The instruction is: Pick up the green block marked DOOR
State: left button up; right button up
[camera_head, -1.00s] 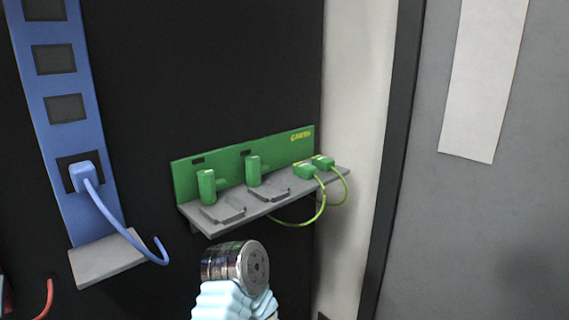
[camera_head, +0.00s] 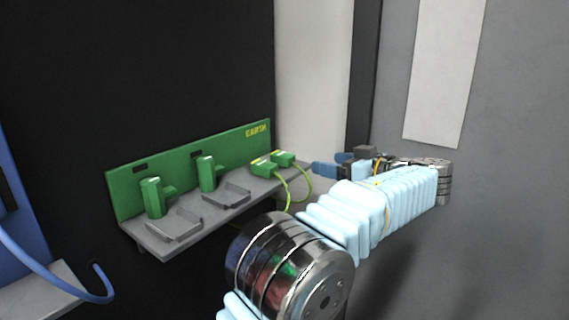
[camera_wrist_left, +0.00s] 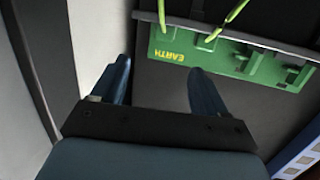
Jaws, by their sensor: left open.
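Two green blocks with yellow-green cables, a nearer one (camera_head: 264,167) and a farther one (camera_head: 284,158), sit at the right end of a grey shelf (camera_head: 158,245) under a green EARTH panel (camera_head: 225,150). Their yellow labels are too small to read, so I cannot tell which says DOOR. My left gripper (camera_head: 328,166) is just right of the blocks, apart from them, with its blue fingers toward the panel. In the wrist view the left gripper (camera_wrist_left: 160,68) is open and empty, the panel (camera_wrist_left: 180,50) upside down beyond it. My right gripper is out of view.
Two upright green pieces (camera_head: 153,197) (camera_head: 208,174) stand on the shelf by grey brackets. A blue cable (camera_head: 60,287) hangs at the lower left by a blue panel. A pale wall strip (camera_head: 316,80) and grey wall lie right of the shelf.

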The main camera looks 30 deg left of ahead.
pick_arm(q)
jog(key=p, duration=0.1)
send_near(288, 155)
jog(key=r+x, duration=0.1)
jog(key=x, duration=0.5)
jog(key=f+p+x, duration=0.1)
jog(key=x, duration=0.1)
jog(key=shift+a+p, duration=0.3)
jog(key=shift+a, duration=0.05)
jog(key=shift+w+a+f, duration=0.15)
jog(key=shift+a, duration=0.2)
jog(key=shift+c, duration=0.3)
jog(key=c, duration=1.1)
jog(key=shift+c, duration=0.2)
